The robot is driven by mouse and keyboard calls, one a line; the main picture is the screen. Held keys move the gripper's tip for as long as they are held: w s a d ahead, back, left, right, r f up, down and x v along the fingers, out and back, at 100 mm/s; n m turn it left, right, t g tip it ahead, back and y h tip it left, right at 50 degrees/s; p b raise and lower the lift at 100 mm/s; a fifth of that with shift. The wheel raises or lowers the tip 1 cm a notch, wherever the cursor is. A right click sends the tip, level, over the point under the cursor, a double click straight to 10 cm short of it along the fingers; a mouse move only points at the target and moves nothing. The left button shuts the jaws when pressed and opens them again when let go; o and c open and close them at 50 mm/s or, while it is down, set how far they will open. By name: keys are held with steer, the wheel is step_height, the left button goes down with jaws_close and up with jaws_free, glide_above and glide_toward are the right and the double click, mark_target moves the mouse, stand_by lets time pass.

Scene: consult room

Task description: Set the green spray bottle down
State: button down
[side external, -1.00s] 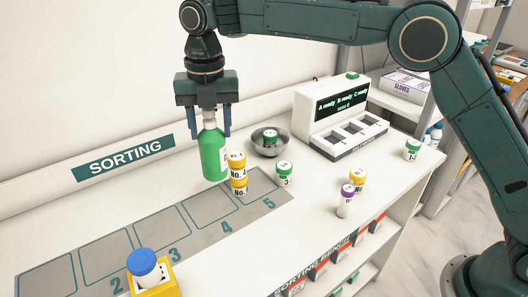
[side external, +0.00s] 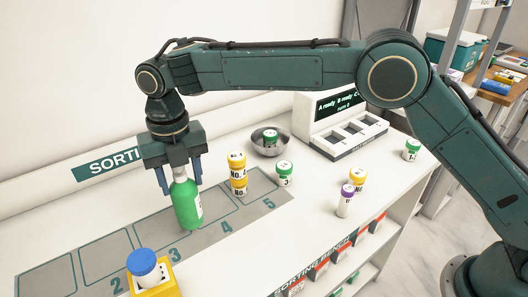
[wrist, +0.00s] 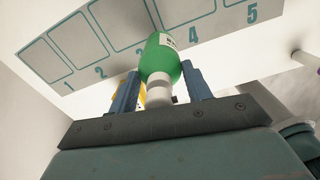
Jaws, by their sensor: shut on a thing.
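The green spray bottle (side external: 186,203) is upright, with a green body, a white label and a pale neck. My gripper (side external: 179,178) is above it, shut on its neck with a blue finger on each side. In the wrist view the bottle (wrist: 161,58) hangs between the two fingers (wrist: 158,92). Its base is over the grey numbered mat (side external: 85,265), around the squares marked 3 and 4. I cannot tell whether the base touches the mat.
Two stacked yellow-capped jars (side external: 238,175) stand right of the bottle. A green-capped jar (side external: 284,174) and a metal bowl (side external: 271,145) are beyond. A blue-capped bottle in a yellow holder (side external: 150,272) stands in front. Mat squares 1 and 2 are empty.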

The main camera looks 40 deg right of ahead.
mark_target(185, 197)
steer(key=shift+f, duration=2.6)
steer(key=c, duration=0.6)
jaws_free()
steer(key=shift+c, duration=0.2)
step_height(185, 197, up, 11)
steer(key=shift+r, duration=0.2)
steer(key=shift+d+r, duration=0.1)
steer(key=shift+r, duration=0.3)
